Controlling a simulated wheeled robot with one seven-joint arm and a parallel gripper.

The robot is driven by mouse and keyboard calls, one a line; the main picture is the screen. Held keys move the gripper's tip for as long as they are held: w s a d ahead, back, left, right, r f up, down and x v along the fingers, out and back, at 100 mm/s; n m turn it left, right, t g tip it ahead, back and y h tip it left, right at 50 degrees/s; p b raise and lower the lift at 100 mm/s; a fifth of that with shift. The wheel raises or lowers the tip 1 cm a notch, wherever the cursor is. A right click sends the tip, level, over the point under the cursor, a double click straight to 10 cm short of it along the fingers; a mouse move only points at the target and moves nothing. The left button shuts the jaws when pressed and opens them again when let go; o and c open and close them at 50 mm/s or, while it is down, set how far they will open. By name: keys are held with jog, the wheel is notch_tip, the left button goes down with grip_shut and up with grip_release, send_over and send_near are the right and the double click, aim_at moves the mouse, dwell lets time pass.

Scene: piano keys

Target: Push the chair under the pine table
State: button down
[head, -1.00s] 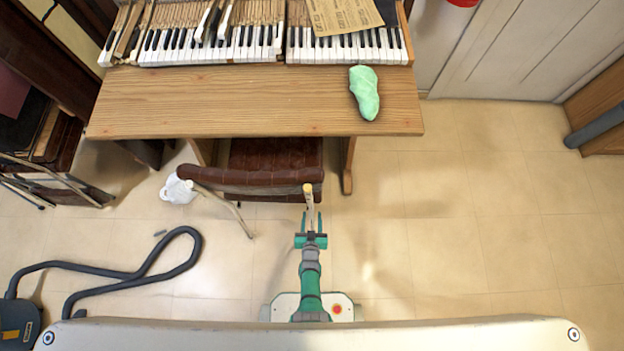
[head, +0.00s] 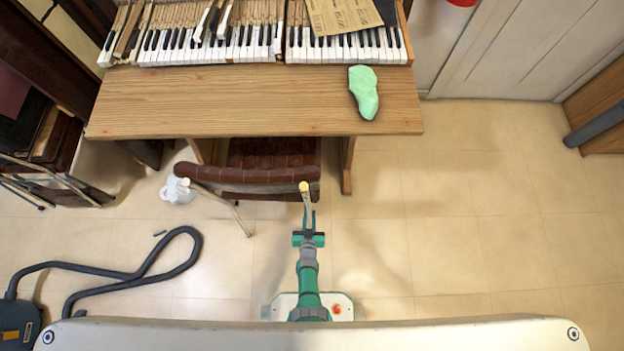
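The chair (head: 250,178) has a brown padded back and seat and pale legs with yellowish tips. Its seat is partly hidden under the front edge of the pine table (head: 250,110). Its back and its near legs stick out in front of the table. My gripper (head: 308,218) is at the chair's right near leg, just below the leg's yellowish tip in the picture.
Piano keys (head: 210,45) with paper sheets line the table's back. A green cloth (head: 363,92) lies on its right end. A white object (head: 176,191) is on the floor by the chair's left leg. A vacuum hose (head: 150,272) lies at lower left. The floor at right is clear.

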jog(key=shift+w+a+r, duration=0.2)
jog(key=shift+w+a, duration=0.4)
jog(key=shift+w, duration=0.25)
jog(key=shift+w+a+r, duration=0.15)
jog(key=shift+w+a, duration=0.4)
jog(key=shift+w, duration=0.25)
jog(key=c, duration=1.4)
grip_release()
jog(key=shift+o, duration=0.2)
jog(key=shift+s+f, duration=0.15)
jog(key=shift+s, duration=0.1)
jog(key=s, duration=1)
jog(key=shift+s+a+f, duration=0.1)
